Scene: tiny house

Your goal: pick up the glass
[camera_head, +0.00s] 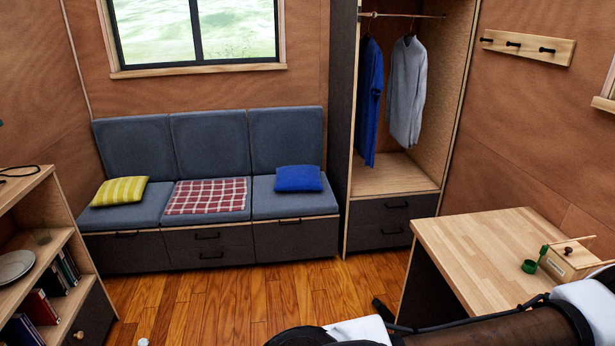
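A small, clear glass (42,236) appears to stand on the middle shelf of the wooden bookshelf (52,205) at the left edge. It is faint and see-through, so its outline is hard to make out. Neither gripper can be made out. Parts of my arm cross the bottom right of the view, in front of the desk, and its gripper end does not show clearly.
A plate (14,266) lies beside the glass, with books (70,264) below. A cushioned bench (140,212) and open wardrobe (398,178) line the back. A desk (475,250) at the right holds a wooden box (568,262) and a green ring (529,266). The wooden floor (230,300) between is mostly clear.

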